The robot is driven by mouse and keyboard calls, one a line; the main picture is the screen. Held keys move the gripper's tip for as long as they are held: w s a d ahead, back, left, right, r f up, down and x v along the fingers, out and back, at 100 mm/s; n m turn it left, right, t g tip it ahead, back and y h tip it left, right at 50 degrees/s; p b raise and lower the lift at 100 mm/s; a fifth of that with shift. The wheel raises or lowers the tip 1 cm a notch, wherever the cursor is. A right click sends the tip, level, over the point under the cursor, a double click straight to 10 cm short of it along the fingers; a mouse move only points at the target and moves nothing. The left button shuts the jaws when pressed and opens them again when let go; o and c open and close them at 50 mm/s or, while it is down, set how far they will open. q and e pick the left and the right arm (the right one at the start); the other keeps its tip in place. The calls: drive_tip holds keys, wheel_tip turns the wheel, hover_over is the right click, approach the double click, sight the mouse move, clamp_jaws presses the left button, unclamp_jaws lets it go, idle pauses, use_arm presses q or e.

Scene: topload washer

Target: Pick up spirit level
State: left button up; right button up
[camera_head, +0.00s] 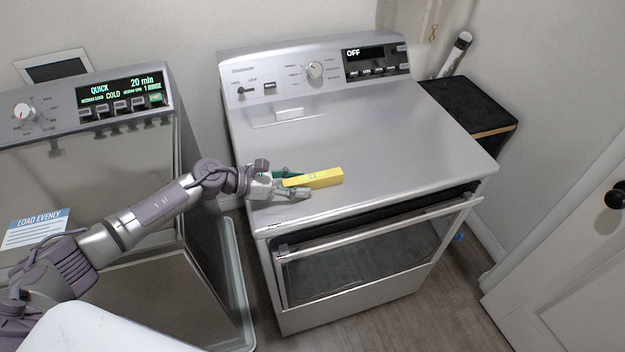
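The yellow spirit level (318,178) lies on the front left part of the dryer's top (385,135), its long side running roughly left to right. My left gripper (292,183) is low over the dryer top at the level's left end. Its fingers are spread, one behind the level's left end and one in front of it. I cannot tell whether either finger touches the level. The left end is partly hidden by the gripper. My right gripper does not show.
The washer (90,160) stands at the left, under my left arm. The dryer's control panel (315,70) rises at the back, and its front door (375,250) is ajar. A black-topped box (465,105) stands behind right. The rest of the dryer top is clear.

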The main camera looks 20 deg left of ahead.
use_arm(q)
clamp_jaws()
drive_tip(key=shift+r, duration=0.1)
